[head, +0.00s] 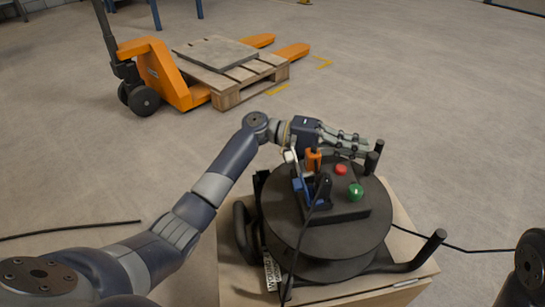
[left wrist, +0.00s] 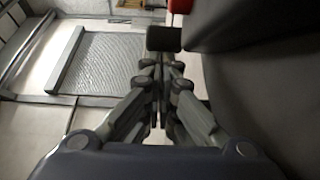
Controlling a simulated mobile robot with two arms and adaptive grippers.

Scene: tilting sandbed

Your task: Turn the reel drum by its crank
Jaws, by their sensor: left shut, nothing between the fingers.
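The black reel drum (head: 335,238) lies flat on its stand, with its round top facing up. A short dark upright handle (head: 374,158), which looks like the crank, stands at the drum's far right edge. My left gripper (head: 364,145) reaches over the far side of the drum, its fingers shut and empty, pointing right at this handle. The fingertips are very near it; I cannot tell if they touch. In the left wrist view, the closed fingers (left wrist: 160,68) point toward a dark block (left wrist: 163,39), probably the handle. My right gripper is out of view.
A control box with a red button (head: 341,169) and green knob (head: 355,191) sits on the drum. A second black post (head: 428,250) rises front right. A cardboard base (head: 236,271) lies underneath. An orange pallet truck (head: 165,75) with a pallet stands behind on open floor.

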